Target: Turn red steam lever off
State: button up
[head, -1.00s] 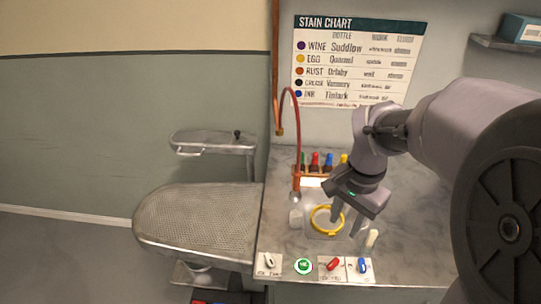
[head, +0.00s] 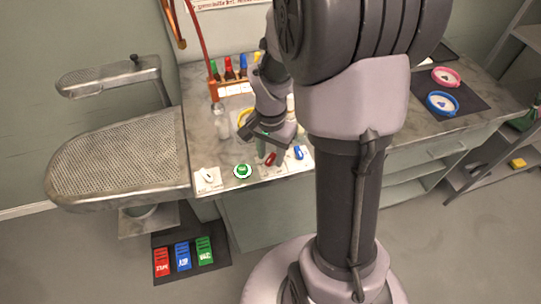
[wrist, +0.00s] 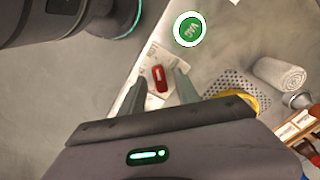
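The red lever (head: 270,158) sits on a pale plate along the front edge of the counter, between the round green button (head: 242,171) and the blue lever (head: 299,153). My gripper (head: 268,146) is just over the front of the counter, close to the red lever. In the wrist view the red lever (wrist: 159,78) shows between the two spread fingers of my gripper (wrist: 160,82). The fingers are open, and I cannot tell whether either touches the lever. The green button (wrist: 189,28) is beyond them in the wrist view. My arm hides part of the counter in the head view.
A white switch (head: 207,178) is left of the green button. Coloured bottles (head: 228,70) and a yellow ring (head: 245,122) lie behind my gripper. A perforated pressing board (head: 120,155) is at the left. Red, blue and green pedals (head: 183,256) lie on the floor.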

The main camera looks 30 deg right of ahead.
jog(key=shift+c, duration=0.2)
grip_shut()
jog(key=n+p, duration=0.2)
jog(key=n, duration=0.2)
jog(key=shift+r+n, duration=0.15)
jog(key=shift+n, duration=0.25)
jog(key=shift+n+p, duration=0.85)
jog(key=shift+n, duration=1.25)
jog(key=shift+o, duration=0.2)
grip_release()
